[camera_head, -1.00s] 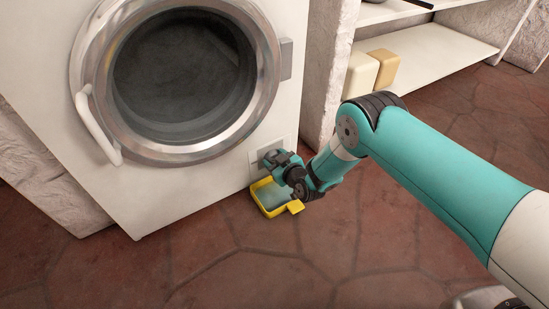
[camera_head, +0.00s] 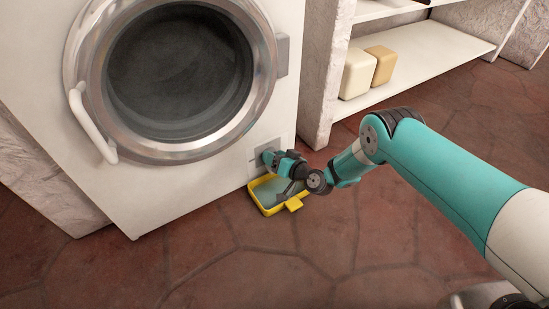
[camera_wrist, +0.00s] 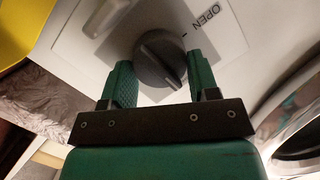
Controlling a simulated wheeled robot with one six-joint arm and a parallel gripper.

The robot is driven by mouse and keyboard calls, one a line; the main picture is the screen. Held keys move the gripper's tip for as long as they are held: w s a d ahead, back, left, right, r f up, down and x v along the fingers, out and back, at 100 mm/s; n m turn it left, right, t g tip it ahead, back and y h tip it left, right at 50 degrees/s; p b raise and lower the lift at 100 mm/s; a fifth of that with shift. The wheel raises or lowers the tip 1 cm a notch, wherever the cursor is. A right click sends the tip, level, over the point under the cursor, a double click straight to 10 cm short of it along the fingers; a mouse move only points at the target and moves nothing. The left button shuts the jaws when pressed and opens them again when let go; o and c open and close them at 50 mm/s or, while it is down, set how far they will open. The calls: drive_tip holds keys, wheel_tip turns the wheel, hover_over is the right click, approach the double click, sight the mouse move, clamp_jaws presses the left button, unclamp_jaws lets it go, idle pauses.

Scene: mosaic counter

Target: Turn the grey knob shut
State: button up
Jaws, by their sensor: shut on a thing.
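The grey knob (camera_wrist: 158,56) is round with a raised ridge. It sits on a white panel (camera_wrist: 225,45) low on the front of the washing machine (camera_head: 215,190), near a small line and the word OPEN. My gripper (camera_wrist: 162,70) has its green fingers on either side of the knob and is shut on it. The ridge points toward the lower right in the wrist view, away from the line. In the head view my gripper (camera_head: 270,157) hides the knob.
A yellow tray (camera_head: 263,204) with greenish contents stands on the floor under my gripper; its edge shows in the wrist view (camera_wrist: 18,30). The round door (camera_head: 70,60) is above left. A white shelf (camera_head: 440,55) holds two blocks. The stone floor in front is clear.

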drive_tip(key=shift+s+a+f, duration=0.1)
drive_tip(key=shift+f, duration=0.05)
idle(0.5)
drive_tip(key=o, duration=0.9)
drive_tip(key=shift+s+d+r+p, duration=0.15)
drive_tip(key=shift+d+r+p, duration=0.05)
drive_tip(key=shift+d+p, duration=0.2)
drive_tip(key=p+v, duration=1.2)
drive_tip(key=v, duration=0.4)
drive_tip(key=shift+s+d+f, duration=0.1)
drive_tip(key=shift+s+d, duration=0.15)
